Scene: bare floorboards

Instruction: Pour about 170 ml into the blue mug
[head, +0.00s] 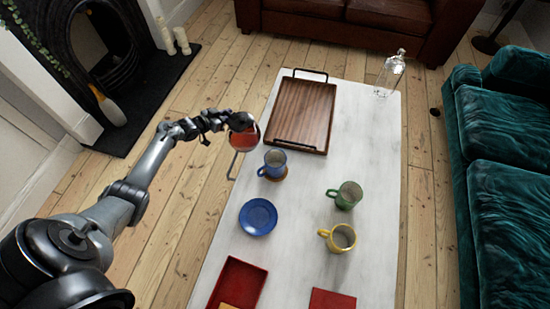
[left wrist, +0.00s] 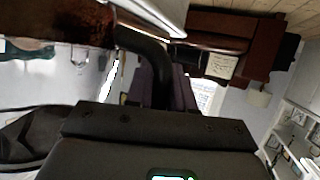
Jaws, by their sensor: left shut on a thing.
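The blue mug (head: 273,165) stands upright on a wooden coaster (head: 282,177) on the white table, near its left edge. My left gripper (head: 222,119) is shut on a glass vessel of red-brown liquid (head: 244,138) and holds it up, above and left of the mug in the head view. The vessel looks tilted. A thin curved grey part hangs below it. No stream of liquid shows, and the mug's fill level cannot be told. In the left wrist view the dark red-brown liquid (left wrist: 60,20) shows at the top left. My right gripper is not in view.
A wooden tray (head: 303,112) with black handles lies behind the mug. A green mug (head: 345,195), a yellow mug (head: 340,238), a blue saucer (head: 258,216), red trays (head: 238,284) and a glass bottle (head: 390,73) are also on the white table (head: 300,245).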

